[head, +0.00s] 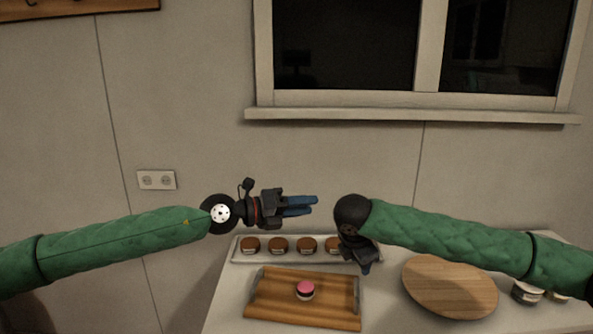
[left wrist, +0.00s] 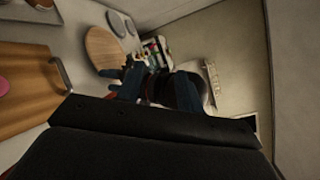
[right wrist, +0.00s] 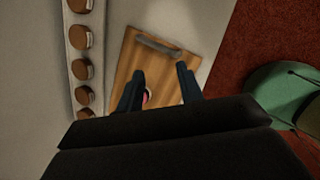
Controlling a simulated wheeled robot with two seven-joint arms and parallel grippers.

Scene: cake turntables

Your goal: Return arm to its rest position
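My left gripper (head: 312,205) points right in mid-air in front of the wall, left of my right wrist. Its blue fingers are a little apart with nothing between them; they also show in the left wrist view (left wrist: 146,82). My right gripper (head: 366,266) points down over the table, its fingers mostly hidden in the head view. In the right wrist view (right wrist: 158,85) its fingers are apart and empty. A pink-topped cake (head: 305,287) sits on the wooden board (head: 265,307), below and left of the right gripper. A finger partly hides its pink top (right wrist: 146,97) in the right wrist view.
A white tray (head: 237,259) with a row of brown-topped cakes (head: 279,245) lies behind the board. A round wooden turntable (head: 450,285) stands to its right. The wall and window sill (head: 410,115) are behind.

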